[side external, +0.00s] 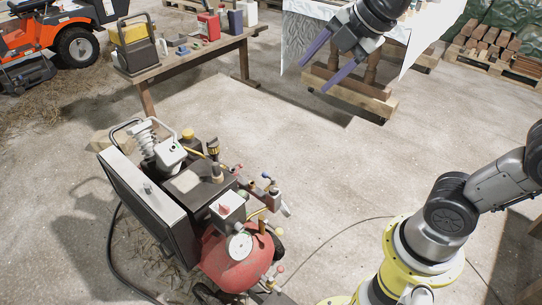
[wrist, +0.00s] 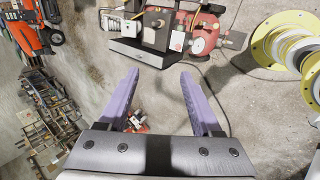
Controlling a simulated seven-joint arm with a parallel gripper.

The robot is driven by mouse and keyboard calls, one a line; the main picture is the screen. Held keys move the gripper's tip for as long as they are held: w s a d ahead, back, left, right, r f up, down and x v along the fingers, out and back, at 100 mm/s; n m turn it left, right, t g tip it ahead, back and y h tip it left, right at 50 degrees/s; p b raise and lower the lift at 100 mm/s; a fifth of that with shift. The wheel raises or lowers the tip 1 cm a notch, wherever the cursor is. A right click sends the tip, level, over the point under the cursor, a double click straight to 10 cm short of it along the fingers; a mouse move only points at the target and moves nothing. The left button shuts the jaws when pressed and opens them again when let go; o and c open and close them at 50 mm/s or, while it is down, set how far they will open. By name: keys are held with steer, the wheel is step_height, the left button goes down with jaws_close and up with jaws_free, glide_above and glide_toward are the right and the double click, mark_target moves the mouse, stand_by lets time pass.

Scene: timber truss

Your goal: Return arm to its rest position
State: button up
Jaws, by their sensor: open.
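My gripper (side external: 329,62) is at the upper middle of the side external view, raised in front of a table with a white cover. Its two purple fingers are spread apart with nothing between them. In the wrist view the fingers (wrist: 163,92) point up the picture, also apart and empty, over bare concrete floor. No timber truss can be made out in either view.
A red air compressor (side external: 238,260) stands on the floor at lower middle. A wooden bench (side external: 190,61) with cans and tools is at upper left. A covered table (side external: 300,33) and a pallet of bricks (side external: 500,45) are at the back. The central floor is clear.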

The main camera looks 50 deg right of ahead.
steer(key=s+f+m, duration=0.4)
steer(key=s+m, duration=0.3)
steer(key=m, duration=0.2)
steer(key=s+f+m+g, duration=0.1)
steer(key=s+f+m, duration=0.3)
steer(key=s+m, duration=0.3)
steer(key=shift+d+f+m, duration=0.3)
steer(key=shift+d+m, duration=0.1)
steer(key=shift+m, duration=0.8)
